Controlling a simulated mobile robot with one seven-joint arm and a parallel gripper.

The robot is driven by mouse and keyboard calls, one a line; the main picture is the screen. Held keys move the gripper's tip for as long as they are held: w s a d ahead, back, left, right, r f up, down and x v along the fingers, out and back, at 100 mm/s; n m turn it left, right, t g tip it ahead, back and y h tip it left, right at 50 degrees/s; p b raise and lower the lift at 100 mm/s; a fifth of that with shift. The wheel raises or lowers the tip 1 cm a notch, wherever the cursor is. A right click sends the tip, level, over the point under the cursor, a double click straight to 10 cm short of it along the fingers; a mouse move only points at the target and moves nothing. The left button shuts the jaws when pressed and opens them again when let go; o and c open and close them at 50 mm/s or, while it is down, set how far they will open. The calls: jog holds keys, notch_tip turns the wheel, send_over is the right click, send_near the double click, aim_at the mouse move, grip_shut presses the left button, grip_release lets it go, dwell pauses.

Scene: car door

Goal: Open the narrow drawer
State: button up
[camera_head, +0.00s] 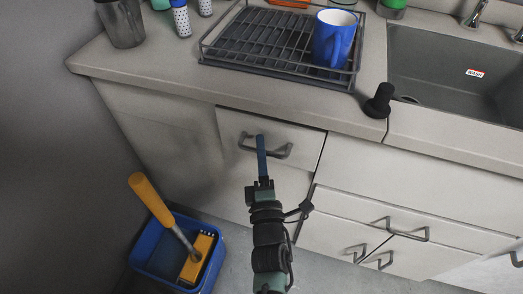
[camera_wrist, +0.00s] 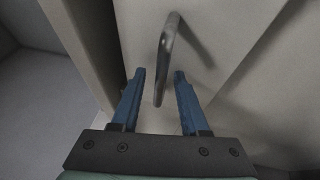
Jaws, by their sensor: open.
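The narrow drawer (camera_head: 304,141) is a pale front under the worktop, left of the sink, and it looks shut. Its grey bar handle (camera_head: 279,152) runs across the front in the head view. In the wrist view the handle (camera_wrist: 164,62) stands upright in the picture, its near part between the blue fingertips. My gripper (camera_head: 262,142) is at the handle in the head view, its fingers hiding the handle's middle. In the wrist view my gripper (camera_wrist: 159,76) is open, with a gap between each finger and the handle.
A dish rack (camera_head: 265,48) with a blue mug (camera_head: 333,38) stands on the worktop above. A black knob-like object (camera_head: 379,101) is near the worktop edge. A blue bin (camera_head: 160,257) with a yellow-handled tool (camera_head: 152,199) stands on the floor at left. More handled fronts (camera_head: 347,238) are at lower right.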

grip_shut()
dwell(1.4)
